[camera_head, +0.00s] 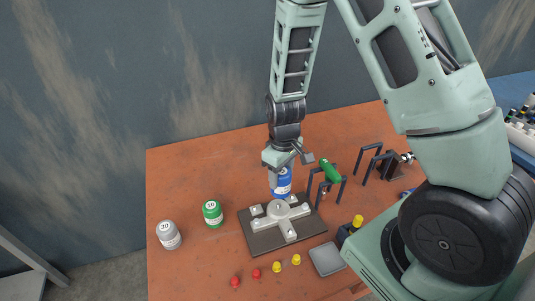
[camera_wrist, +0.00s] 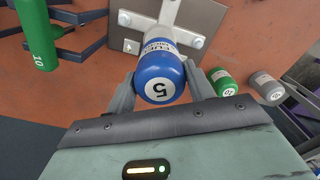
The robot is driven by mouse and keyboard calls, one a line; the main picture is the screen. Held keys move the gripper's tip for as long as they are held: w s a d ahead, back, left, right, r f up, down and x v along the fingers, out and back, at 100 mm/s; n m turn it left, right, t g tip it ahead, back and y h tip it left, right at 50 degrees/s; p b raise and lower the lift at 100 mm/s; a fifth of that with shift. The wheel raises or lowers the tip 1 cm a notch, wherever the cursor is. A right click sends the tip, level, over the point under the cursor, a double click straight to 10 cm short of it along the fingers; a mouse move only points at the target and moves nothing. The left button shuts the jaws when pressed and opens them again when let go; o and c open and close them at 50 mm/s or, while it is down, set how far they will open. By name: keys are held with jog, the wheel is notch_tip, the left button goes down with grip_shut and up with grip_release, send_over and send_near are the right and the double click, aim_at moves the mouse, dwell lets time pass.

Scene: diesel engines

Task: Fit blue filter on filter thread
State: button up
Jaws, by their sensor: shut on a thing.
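A blue filter (camera_head: 283,187) with a white label is held upright in my gripper (camera_head: 281,168), at the back edge of a dark mounting plate (camera_head: 260,238). In the wrist view the blue filter (camera_wrist: 160,66) sits between both fingers, its end marked 5 facing the camera. The plate carries a pale cross-shaped fitting (camera_head: 289,230) with a round hub. I cannot make out the filter thread. In the wrist view the filter's far end overlaps the pale fitting (camera_wrist: 168,12); I cannot tell whether they touch.
A green filter (camera_head: 212,213) and a grey filter (camera_head: 167,235) stand left of the plate. A green cylinder (camera_head: 330,171) lies on a dark rack to the right. Red and yellow knobs (camera_head: 277,267) and a grey tray (camera_head: 326,259) are in front. The table's left back is clear.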

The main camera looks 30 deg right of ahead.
aim_at(280, 192)
jog(key=shift+w, duration=0.25)
jog(key=shift+f, duration=0.1)
jog(key=shift+f+b, duration=2.75)
jog(key=shift+f, duration=0.3)
jog(key=shift+f+b, duration=0.5)
jog(key=shift+f, duration=0.3)
jog(key=m+p, duration=0.1)
jog(key=m, duration=0.4)
jog(key=shift+r, duration=0.1)
jog(key=m+p, duration=0.1)
jog(key=m, duration=0.3)
jog(key=shift+m, duration=0.3)
jog(key=m+p, duration=0.2)
jog(key=m, duration=0.5)
jog(key=shift+s, duration=0.1)
jog(key=m, duration=0.2)
jog(key=m+p, duration=0.1)
jog(key=m, duration=0.2)
jog(key=shift+f, duration=0.4)
